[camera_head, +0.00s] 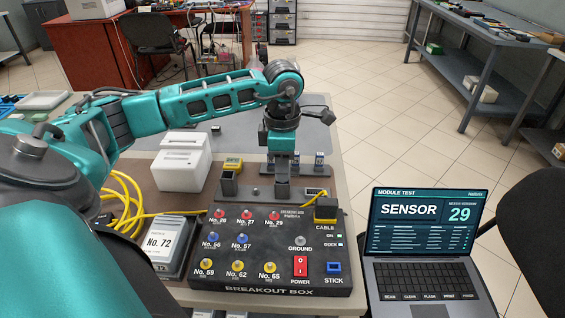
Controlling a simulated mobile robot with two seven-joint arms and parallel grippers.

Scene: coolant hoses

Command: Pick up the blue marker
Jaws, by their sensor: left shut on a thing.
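My left gripper (283,191) points straight down at the back edge of the black breakout box (217,272). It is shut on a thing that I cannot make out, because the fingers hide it. I cannot pick out a blue marker for certain. The box carries blue sockets labelled No. 56 (214,237) and No. 57 (242,239), and a blue STICK port (334,267). Red sockets are in the row behind and yellow ones in front. My right gripper is not in view.
A yellow cable plug (325,210) stands at the box's right rear. A No. 72 module (169,246) and yellow cable (122,196) lie to the left. A white printer-like unit (181,164) stands behind. A laptop (422,245) reading SENSOR 29 is at right.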

